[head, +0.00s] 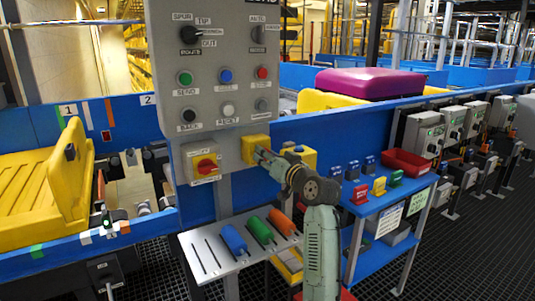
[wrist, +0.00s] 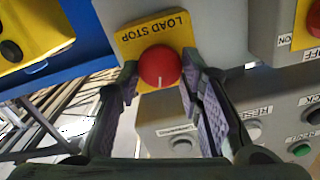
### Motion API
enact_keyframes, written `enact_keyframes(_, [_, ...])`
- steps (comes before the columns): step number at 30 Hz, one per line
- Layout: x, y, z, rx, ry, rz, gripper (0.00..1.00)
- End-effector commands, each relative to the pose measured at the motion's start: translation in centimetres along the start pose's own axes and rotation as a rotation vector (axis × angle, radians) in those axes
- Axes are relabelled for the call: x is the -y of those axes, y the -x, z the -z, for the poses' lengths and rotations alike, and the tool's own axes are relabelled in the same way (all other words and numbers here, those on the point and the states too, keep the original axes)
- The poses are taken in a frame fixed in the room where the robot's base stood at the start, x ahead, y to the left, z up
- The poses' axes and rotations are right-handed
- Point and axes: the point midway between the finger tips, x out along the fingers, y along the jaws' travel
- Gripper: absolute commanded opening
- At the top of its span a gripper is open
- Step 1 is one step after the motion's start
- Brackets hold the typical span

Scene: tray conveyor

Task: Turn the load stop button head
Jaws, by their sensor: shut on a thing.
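The load stop button head (wrist: 160,66) is a red round knob with a short white mark on its face. It sits on a yellow plate (wrist: 128,43) lettered LOAD STOP, which appears upside down in the wrist view. My gripper (wrist: 159,76) has one finger on each side of the head and is shut on it. In the head view my gripper (head: 262,155) reaches the yellow box (head: 253,142) at the lower right of the grey control panel (head: 217,85); the red head is hidden there.
A red rotary switch (head: 206,166) on a yellow plate is at the panel's lower left. Several buttons and selector knobs sit above. Another yellow box (head: 309,156) is just right of my gripper. A shelf with coloured cylinders (head: 234,238) stands below; a blue-topped stand (head: 400,187) is at right.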

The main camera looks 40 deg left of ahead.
Motion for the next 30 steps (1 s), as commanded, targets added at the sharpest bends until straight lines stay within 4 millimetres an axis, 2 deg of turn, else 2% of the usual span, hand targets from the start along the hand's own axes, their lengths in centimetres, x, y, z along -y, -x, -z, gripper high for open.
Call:
enact_keyframes(6, [0.03, -0.01, 0.24, -0.001, -0.16, 0.0, 0.06])
enact_keyframes(15, [-0.1, 0.01, 0.16, -0.002, -0.31, 0.0, 0.06])
enact_keyframes(30, [-0.16, 0.02, 0.11, -0.003, -0.359, 0.0, 0.06])
